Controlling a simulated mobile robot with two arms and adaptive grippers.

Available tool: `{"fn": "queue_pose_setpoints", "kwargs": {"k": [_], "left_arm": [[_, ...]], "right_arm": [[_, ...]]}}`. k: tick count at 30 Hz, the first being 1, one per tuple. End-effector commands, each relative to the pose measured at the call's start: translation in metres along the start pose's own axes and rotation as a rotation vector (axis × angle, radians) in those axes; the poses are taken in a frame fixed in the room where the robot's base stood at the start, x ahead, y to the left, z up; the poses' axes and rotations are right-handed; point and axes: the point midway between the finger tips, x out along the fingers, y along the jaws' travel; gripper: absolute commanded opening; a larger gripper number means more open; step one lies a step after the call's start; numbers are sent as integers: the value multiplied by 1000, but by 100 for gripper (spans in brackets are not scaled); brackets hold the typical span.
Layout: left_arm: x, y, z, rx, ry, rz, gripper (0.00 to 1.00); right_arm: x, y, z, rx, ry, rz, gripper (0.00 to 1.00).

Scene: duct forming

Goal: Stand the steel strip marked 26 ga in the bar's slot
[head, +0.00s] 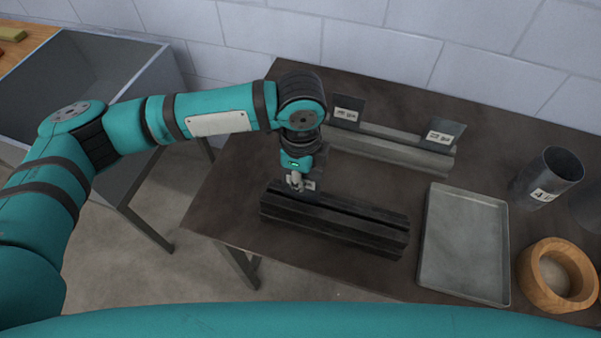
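A long black bar (335,226) with a lengthwise slot lies near the front of the dark table. My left gripper (296,183) is above the bar's left end, with its fingers closed on a dark steel strip (316,195). The strip has a small white label too small to read. Its lower edge is at the top of the bar; I cannot tell whether it is inside the slot. Two other dark labelled strips, one on the left (347,102) and one on the right (452,130), stand in a grey rack (390,149) behind. My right gripper is not in view.
A grey metal tray (464,245) lies right of the bar. A dark labelled cylinder (563,166) and a wooden bowl (535,284) stand at the far right. A grey sink-like bin (110,75) is at the left, with a gap between it and the table.

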Motion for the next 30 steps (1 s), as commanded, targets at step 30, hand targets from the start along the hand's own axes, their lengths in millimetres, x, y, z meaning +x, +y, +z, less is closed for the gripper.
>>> {"fn": "queue_pose_setpoints", "kwargs": {"k": [30], "left_arm": [[5,0,0,0,0,-1,33]], "right_arm": [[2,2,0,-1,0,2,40]]}}
